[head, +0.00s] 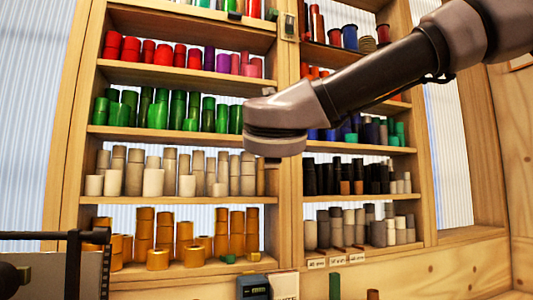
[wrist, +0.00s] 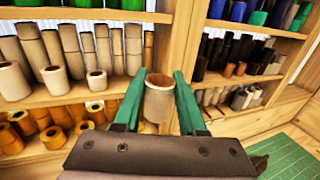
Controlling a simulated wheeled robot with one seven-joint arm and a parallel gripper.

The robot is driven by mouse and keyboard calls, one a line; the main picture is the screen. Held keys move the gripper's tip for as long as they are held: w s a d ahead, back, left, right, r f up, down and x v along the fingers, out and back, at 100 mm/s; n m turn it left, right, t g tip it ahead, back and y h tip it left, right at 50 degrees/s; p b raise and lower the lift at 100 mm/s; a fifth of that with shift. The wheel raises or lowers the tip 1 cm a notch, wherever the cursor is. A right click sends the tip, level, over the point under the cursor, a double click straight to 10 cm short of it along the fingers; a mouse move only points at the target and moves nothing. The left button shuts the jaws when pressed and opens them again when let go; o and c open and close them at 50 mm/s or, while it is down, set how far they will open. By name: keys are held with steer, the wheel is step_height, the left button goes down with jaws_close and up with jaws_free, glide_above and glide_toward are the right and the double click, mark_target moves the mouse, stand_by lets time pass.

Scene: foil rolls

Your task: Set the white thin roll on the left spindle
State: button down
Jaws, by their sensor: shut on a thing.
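My gripper (wrist: 159,84) has green fingers, one on each side of a pale cream-white roll (wrist: 158,103) in the wrist view. It is shut on this roll, whose open top end and tan inside show. In the head view my gripper hangs below the arm's end, in front of the shelves, mostly hidden by the wrist; the held roll cannot be made out there. I cannot identify the left spindle in either view.
A wooden shelf rack (head: 180,80) holds many coloured rolls behind the arm, with cream rolls (head: 135,172) and orange rolls (head: 145,235) low down. A dark metal frame (head: 73,262) stands at lower left. A green mat (wrist: 290,155) shows at lower right in the wrist view.

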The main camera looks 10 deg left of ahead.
steer(key=w+d+f+m+g+h, duration=0.1)
steer(key=w+d+f+m+h, duration=0.2)
steer(key=f, duration=0.6)
steer(key=w+d+f+m+g+h, duration=0.1)
steer(key=w+d+f+m+h, duration=0.2)
steer(key=f, duration=0.7)
steer(key=w+d+f+m+g+h, duration=0.1)
steer(key=w+d+f+h, duration=0.4)
steer(key=f, duration=0.5)
steer(key=shift+w+d+m+h, duration=0.3)
steer(key=shift+d+m+h, duration=0.45)
steer(key=shift+m+h, duration=0.2)
steer(key=shift+d+f+g, duration=0.3)
steer(key=shift+d+f, duration=0.05)
steer(key=shift+f, duration=3.5)
steer(key=shift+c, duration=2)
jaws_free()
